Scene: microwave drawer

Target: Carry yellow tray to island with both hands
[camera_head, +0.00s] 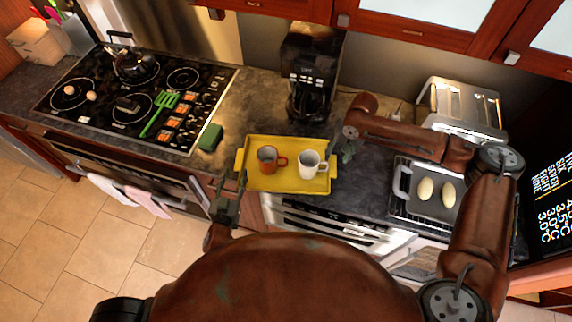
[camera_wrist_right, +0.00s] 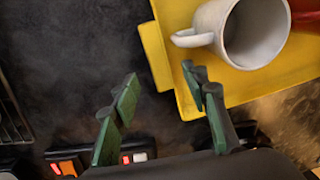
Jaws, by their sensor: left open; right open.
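The yellow tray (camera_head: 285,185) lies on the dark counter, with a handle at each short end. An orange-brown mug (camera_head: 266,160) and a white mug (camera_head: 309,165) stand upright on it. My left gripper (camera_head: 232,180) is open beside the tray's left end, near its handle. My right gripper (camera_head: 339,150) is open at the tray's right end. In the right wrist view its fingers (camera_wrist_right: 160,80) are spread, with the tray's handle (camera_wrist_right: 154,56) just beyond their tips. The white mug (camera_wrist_right: 252,32) is close to one finger. I cannot tell whether either gripper touches the tray.
A coffee maker (camera_head: 309,75) stands behind the tray. A green sponge (camera_head: 210,137) and the stove (camera_head: 140,95) with a green spatula (camera_head: 160,112) are to the left. A rack tray with two pale oval items (camera_head: 425,190) and a toaster (camera_head: 465,105) are to the right.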

